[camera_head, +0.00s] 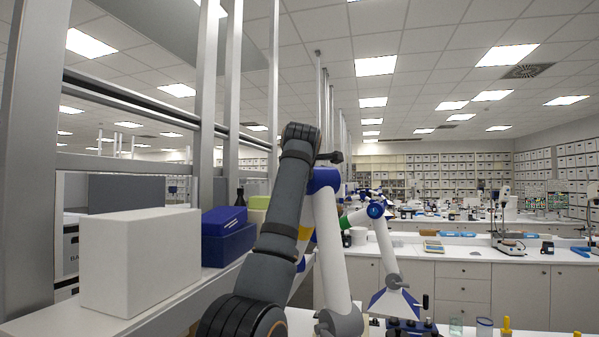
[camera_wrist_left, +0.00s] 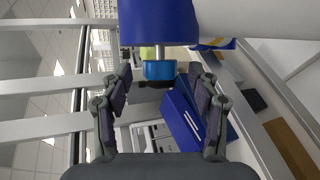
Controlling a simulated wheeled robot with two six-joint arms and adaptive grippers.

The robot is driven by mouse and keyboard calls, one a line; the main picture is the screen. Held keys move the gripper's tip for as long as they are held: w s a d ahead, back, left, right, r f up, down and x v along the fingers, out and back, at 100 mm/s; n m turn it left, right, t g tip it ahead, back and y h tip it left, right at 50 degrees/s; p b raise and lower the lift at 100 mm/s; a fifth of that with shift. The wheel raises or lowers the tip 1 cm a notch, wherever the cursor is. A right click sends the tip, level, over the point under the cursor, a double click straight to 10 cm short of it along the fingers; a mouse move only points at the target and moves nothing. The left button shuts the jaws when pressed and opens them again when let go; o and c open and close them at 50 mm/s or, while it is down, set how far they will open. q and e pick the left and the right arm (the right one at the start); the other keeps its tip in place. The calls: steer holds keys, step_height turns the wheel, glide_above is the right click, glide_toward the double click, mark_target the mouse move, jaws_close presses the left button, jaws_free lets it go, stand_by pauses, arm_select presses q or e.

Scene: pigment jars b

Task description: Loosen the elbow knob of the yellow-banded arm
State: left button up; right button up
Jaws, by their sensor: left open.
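The yellow-banded arm (camera_head: 329,250) is a white jointed arm with a blue elbow (camera_head: 323,180) and a yellow band (camera_head: 305,233). In the left wrist view its elbow (camera_wrist_left: 155,22) fills the top middle. A short pale shaft joins it to a blue elbow knob (camera_wrist_left: 160,70). My left gripper (camera_wrist_left: 160,82) is open, with one finger on each side of the knob and visible gaps on both sides. Whether the knob lies fully between the fingertips in depth is unclear. In the head view my left arm hides the knob and most of the gripper. My right gripper is not in view.
Another white arm with a blue joint (camera_head: 375,210) and a blue-white head (camera_head: 393,303) stands to the right. A white box (camera_head: 140,260) and blue boxes (camera_head: 227,238) stand on the left shelf, beside metal posts (camera_head: 207,120). Jars and yellow-handled tools (camera_head: 506,326) lie front right.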

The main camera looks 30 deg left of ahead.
arm_select(q)
steer(key=v, duration=0.9)
steer(key=shift+s+d, duration=0.15)
steer(key=shift+s, duration=0.15)
steer(key=shift+w, duration=0.1)
